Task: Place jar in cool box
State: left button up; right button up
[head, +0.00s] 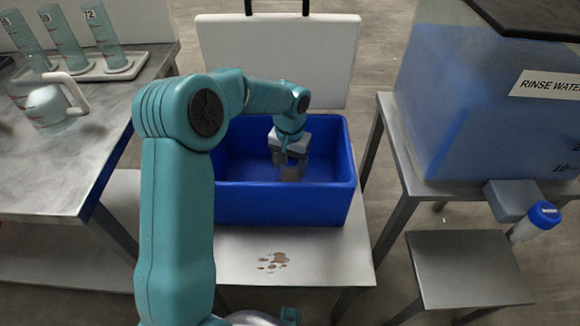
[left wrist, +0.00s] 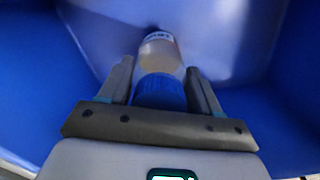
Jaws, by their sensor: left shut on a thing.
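The cool box (head: 285,205) is a blue open-topped tub on a pale low table in the middle of the head view. My left gripper (head: 290,165) reaches down inside it, pointing downward. In the left wrist view the left gripper (left wrist: 159,72) is shut on the jar, a clear container with a pale label (left wrist: 160,50) and a blue cap (left wrist: 160,92). The fingers are on either side of the cap. Blue box walls surround the jar. I cannot tell whether the jar touches the box floor. My right gripper is not in view.
A white upright panel (head: 280,55) stands behind the box. A metal bench (head: 60,170) at left holds a glass jug (head: 45,105) and several cylinders (head: 65,42). At right, a rinse water tank (head: 450,90) stands on a table, with a blue-capped piece (head: 543,212) below. Brown spots (head: 272,262) mark the table front.

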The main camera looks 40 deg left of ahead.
pick_arm(q)
jog(key=shift+f, duration=0.25)
jog(key=shift+f, duration=0.15)
jog(key=o, duration=1.2)
notch_tip(320, 180, up, 12)
jog(key=p, duration=0.3)
jog(key=shift+r+p, duration=0.25)
jog(key=shift+p, duration=0.1)
